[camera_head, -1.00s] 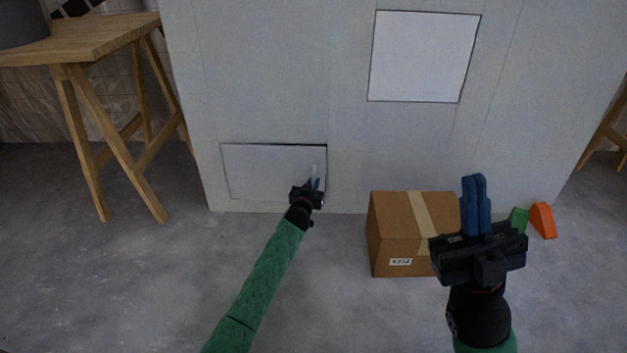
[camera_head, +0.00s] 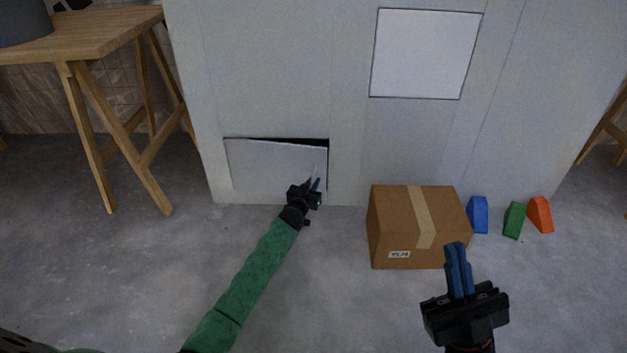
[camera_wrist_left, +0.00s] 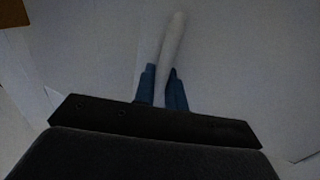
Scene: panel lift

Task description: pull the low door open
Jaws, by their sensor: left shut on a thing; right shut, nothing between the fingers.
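The low door (camera_head: 262,166) is a pale panel at the bottom left of the grey wall. It stands slightly ajar, with a dark gap along its top edge that widens to the right. My left gripper (camera_head: 317,184) is at the door's right side, shut on a pale upright bar handle (camera_head: 315,169). In the left wrist view the handle (camera_wrist_left: 172,45) runs up between the two blue fingers. My right gripper (camera_head: 457,268) is shut and empty, in front of the cardboard box and away from the door.
A cardboard box (camera_head: 393,231) stands on the floor right of the door. Blue (camera_head: 478,214), green (camera_head: 514,220) and orange (camera_head: 540,214) blocks lie beyond it. A wooden trestle table (camera_head: 90,42) stands at left. A second white panel (camera_head: 425,54) is higher up. Floor before the door is clear.

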